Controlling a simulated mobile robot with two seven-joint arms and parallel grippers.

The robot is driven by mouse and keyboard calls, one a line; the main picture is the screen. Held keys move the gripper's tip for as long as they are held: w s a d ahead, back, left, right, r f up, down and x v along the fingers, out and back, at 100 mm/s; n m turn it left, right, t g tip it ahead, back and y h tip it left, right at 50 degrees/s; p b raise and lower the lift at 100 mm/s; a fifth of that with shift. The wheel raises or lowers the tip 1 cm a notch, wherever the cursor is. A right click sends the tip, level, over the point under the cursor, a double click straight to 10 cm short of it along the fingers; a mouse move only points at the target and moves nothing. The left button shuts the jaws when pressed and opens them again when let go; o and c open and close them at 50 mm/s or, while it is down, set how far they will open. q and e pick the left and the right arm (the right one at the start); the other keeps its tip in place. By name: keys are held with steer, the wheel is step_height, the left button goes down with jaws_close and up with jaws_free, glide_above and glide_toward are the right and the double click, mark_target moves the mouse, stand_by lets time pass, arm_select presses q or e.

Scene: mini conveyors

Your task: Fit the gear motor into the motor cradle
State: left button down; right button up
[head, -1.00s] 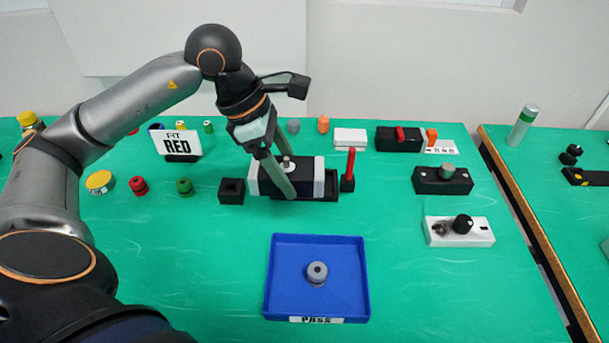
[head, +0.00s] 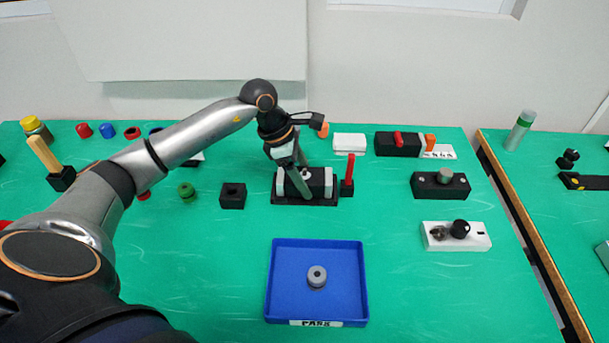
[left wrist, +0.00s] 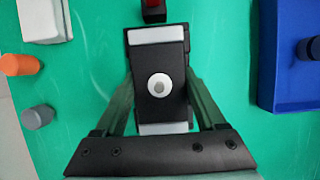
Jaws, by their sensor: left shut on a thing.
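In the left wrist view the motor (left wrist: 158,60) is between the fingers of my left gripper (left wrist: 162,92) and hides most of the cradle. My right gripper is not in view.
A red post in a black block (head: 347,180) stands close right of the cradle, and a black socket block (head: 232,196) stands left. A blue tray (head: 276,280) holding a grey ring is in front. A white switch box (head: 440,241) is at right. Green table between is clear.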

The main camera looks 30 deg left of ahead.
arm_select(q)
steer(key=shift+f, duration=0.2)
jaws_free()
steer(key=shift+r, duration=0.1)
steer(key=v, duration=1.2)
steer(key=shift+s, duration=0.1)
stand_by(0.3)
